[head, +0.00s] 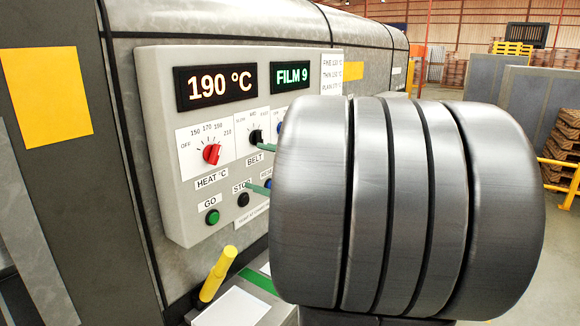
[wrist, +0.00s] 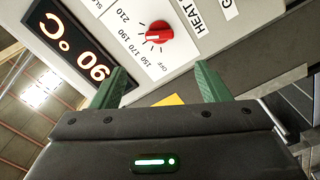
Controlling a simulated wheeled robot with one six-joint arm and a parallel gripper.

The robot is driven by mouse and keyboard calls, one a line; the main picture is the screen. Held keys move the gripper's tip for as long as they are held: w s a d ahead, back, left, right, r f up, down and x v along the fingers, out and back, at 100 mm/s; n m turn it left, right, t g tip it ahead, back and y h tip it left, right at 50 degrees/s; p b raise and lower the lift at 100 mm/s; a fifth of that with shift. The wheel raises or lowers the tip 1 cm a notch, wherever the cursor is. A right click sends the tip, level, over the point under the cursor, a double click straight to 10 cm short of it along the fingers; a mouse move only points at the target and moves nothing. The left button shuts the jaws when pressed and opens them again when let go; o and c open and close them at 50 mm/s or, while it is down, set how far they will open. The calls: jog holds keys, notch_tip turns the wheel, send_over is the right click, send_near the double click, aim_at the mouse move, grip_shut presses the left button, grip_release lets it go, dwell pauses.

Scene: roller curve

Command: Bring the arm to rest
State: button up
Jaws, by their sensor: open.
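My gripper (head: 262,168) is in front of the control panel (head: 155,130), with its two green fingertips spread apart. My large grey arm link covers the right-middle of the head view and hides the rest of the gripper. In the wrist view my gripper (wrist: 160,84) is open with nothing between the fingers. The red heat knob (head: 211,154) is left of the fingertips and apart from them; it also shows in the wrist view (wrist: 158,33). Its pointer is near 190.
The black belt knob (head: 256,137) and black stop button (head: 243,199) lie close to the fingertips in the picture. A green go button (head: 212,217) is lower left. A yellow-handled lever (head: 217,274) sticks up below the panel. Yellow rails (head: 562,165) and pallets stand far right.

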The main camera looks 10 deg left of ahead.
aim_at(217, 155)
jog(key=p+x, duration=0.2)
jog(key=x, duration=1.1)
jog(key=shift+a+p, duration=0.3)
jog(key=shift+p, duration=0.05)
jog(key=shift+w+a, duration=0.1)
